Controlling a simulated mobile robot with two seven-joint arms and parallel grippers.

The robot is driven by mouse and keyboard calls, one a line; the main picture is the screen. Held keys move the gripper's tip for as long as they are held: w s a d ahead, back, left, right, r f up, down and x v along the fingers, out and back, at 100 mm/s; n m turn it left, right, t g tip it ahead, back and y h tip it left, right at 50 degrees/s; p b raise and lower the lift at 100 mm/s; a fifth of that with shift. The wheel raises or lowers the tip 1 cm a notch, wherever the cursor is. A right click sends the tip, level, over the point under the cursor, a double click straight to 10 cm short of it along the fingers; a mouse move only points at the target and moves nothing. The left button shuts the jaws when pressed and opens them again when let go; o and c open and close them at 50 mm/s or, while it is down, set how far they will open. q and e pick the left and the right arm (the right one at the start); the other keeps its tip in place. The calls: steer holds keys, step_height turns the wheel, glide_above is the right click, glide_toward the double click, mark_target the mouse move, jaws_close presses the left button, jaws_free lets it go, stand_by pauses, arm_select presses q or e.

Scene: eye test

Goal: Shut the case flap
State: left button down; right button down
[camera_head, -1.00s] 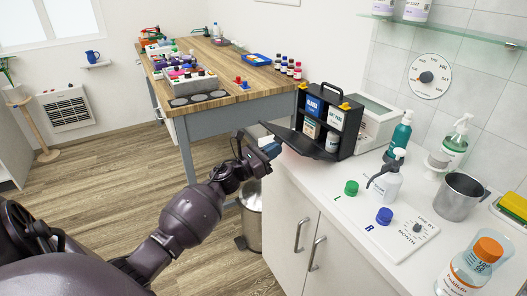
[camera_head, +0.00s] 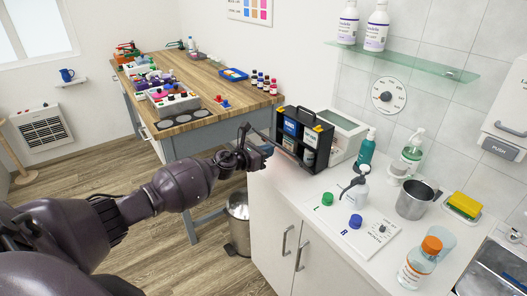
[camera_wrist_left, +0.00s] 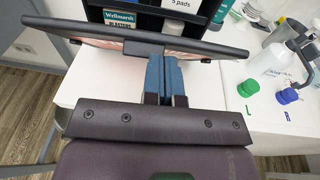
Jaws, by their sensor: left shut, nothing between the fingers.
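The black case (camera_head: 318,131) stands upright on the white counter, its open front showing labelled boxes and bottles in compartments. Its dark flap (camera_head: 287,149) hangs open, slanting out from the bottom of the front toward the left. In the left wrist view the flap (camera_wrist_left: 215,50) spans the picture in front of the case (camera_wrist_left: 95,12). My left gripper (camera_head: 268,150) is shut and empty at the flap's outer side. Its blue fingers show in the left wrist view (camera_wrist_left: 165,62), tips at the flap's middle; I cannot tell whether they touch. My right gripper is out of view.
A white box with a clear lid (camera_head: 344,135) stands right behind the case. A teal bottle (camera_head: 366,148), a spray bottle (camera_head: 356,192) and a metal cup (camera_head: 413,200) are farther right. A wooden table (camera_head: 200,120) is behind my arm; a bin (camera_head: 238,225) stands below.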

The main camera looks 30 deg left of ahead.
arm_select(q)
steer(key=shift+w+d+r+p, duration=0.3)
steer(key=shift+w+r+p, duration=0.5)
steer(key=shift+r+p, duration=0.1)
steer(key=shift+w+d+r+p, duration=0.2)
steer(key=shift+w+r, duration=0.3)
steer(key=shift+w, duration=0.1)
steer(key=shift+w+d+r+p, duration=0.2)
steer(key=shift+w+r, duration=0.3)
steer(key=shift+w, duration=0.05)
steer(key=w, duration=0.1)
steer(key=w+d+r, duration=0.1)
steer(key=w+b, duration=0.1)
steer(key=w, duration=0.1)
steer(key=shift+d+r, duration=0.15)
steer(key=shift+r, duration=0.15)
steer(key=shift+w+d+r+b, duration=0.15)
steer(key=shift+w+d+r, duration=0.05)
steer(key=shift+w, duration=0.3)
steer(key=shift+w+d+r+b, duration=0.15)
steer(key=shift+w, duration=0.35)
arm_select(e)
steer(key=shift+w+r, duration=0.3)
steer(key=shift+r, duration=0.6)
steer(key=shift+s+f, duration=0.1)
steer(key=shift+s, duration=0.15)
